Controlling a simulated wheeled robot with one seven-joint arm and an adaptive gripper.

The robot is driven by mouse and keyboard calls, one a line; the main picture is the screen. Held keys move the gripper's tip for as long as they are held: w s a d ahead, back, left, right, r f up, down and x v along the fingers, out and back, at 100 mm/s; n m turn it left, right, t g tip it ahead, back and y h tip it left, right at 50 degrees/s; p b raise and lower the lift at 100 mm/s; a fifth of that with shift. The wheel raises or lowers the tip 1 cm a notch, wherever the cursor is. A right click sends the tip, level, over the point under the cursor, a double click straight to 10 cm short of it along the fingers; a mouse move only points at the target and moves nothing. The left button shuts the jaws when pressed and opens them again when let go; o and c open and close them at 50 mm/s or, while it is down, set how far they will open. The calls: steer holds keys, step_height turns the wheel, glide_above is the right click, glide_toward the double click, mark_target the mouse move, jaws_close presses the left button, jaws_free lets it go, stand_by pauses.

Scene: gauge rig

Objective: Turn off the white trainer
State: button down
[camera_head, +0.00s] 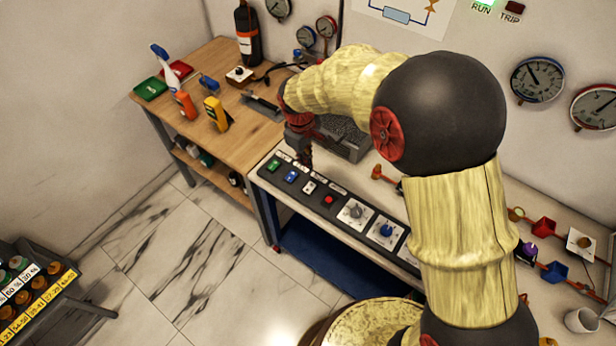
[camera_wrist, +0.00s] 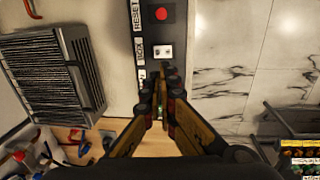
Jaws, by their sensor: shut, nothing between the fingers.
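A white rocker switch (camera_head: 309,187) sits on the dark control panel (camera_head: 343,228), between a blue switch (camera_head: 291,176) and a red button (camera_head: 328,199). A green switch (camera_head: 273,166) is at the panel's far left end. The white switch also shows in the wrist view (camera_wrist: 163,51), just beyond my fingertips. My gripper (camera_head: 307,163) is shut and empty, pointing down over the panel close to the blue and white switches. In the wrist view my gripper (camera_wrist: 162,78) covers the blue switch. I cannot tell whether it touches the panel.
Two dials, one with a blue knob (camera_head: 386,231), follow the red button. A grey ribbed box (camera_head: 345,137) stands behind the panel. The wooden bench (camera_head: 222,62) at left holds tools and a bottle. The RUN lamp (camera_head: 485,3) is lit green; the TRIP lamp (camera_head: 514,8) is dark.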

steer(key=b, duration=0.2)
glide_toward(309, 190)
steer(key=f, duration=0.2)
steer(key=w+f, duration=0.1)
steer(key=f, duration=0.1)
steer(key=w+d+f, duration=0.1)
steer(key=f, duration=0.1)
steer(key=shift+f, duration=0.3)
steer(key=shift+w+d+f, duration=0.1)
steer(key=shift+d+f, duration=0.05)
steer(key=shift+f, duration=0.3)
steer(key=shift+s+a+f, duration=0.1)
steer(key=shift+s+a, duration=0.35)
steer(key=shift+s, duration=0.3)
